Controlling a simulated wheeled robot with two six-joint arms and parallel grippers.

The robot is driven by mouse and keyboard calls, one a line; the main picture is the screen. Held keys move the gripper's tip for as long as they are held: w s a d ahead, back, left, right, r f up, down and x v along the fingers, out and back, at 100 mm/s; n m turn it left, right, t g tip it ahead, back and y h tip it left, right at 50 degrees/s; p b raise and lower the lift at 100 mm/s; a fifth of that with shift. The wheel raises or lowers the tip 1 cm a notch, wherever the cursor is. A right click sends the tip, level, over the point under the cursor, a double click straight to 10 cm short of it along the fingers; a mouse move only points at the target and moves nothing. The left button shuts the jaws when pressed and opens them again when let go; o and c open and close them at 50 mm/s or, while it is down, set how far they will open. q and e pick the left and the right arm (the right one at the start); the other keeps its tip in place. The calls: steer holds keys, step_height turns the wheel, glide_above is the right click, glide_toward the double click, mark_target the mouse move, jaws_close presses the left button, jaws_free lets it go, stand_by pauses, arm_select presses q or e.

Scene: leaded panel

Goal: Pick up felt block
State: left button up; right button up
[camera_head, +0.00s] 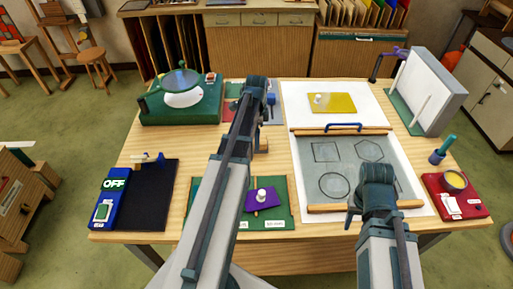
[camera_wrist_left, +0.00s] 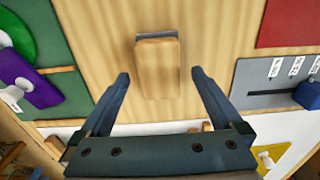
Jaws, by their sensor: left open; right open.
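The felt block is a small wooden block (camera_wrist_left: 157,68) with a grey layer at one end, on the bare wooden table in the left wrist view. My left gripper (camera_wrist_left: 161,76) is open, with its fingers apart on either side of the block's lower end in that view; I see no contact. In the head view the block (camera_head: 262,145) is partly hidden behind my left arm, and my left gripper (camera_head: 268,103) hangs over the table's middle. My right gripper (camera_head: 355,215) is over the front of the patterned sheet; its fingers show poorly.
A green mat (camera_head: 282,214) with a purple piece lies in front. A yellow piece (camera_head: 335,103) lies on white paper behind the patterned sheet (camera_head: 350,160). A green grinder (camera_head: 180,97) stands back left, a black pad (camera_head: 150,195) front left, and a red tray (camera_head: 460,207) at right.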

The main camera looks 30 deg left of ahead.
arm_select(q)
step_height(320, 180, down, 3)
steer(key=shift+f+b, duration=0.1)
steer(key=shift+b, duration=0.9)
arm_select(e)
step_height(320, 180, down, 3)
arm_select(q)
steer(key=shift+r, duration=0.2)
steer(key=shift+c, duration=0.4)
arm_select(e)
steer(key=shift+r, duration=0.1)
arm_select(q)
jaws_close()
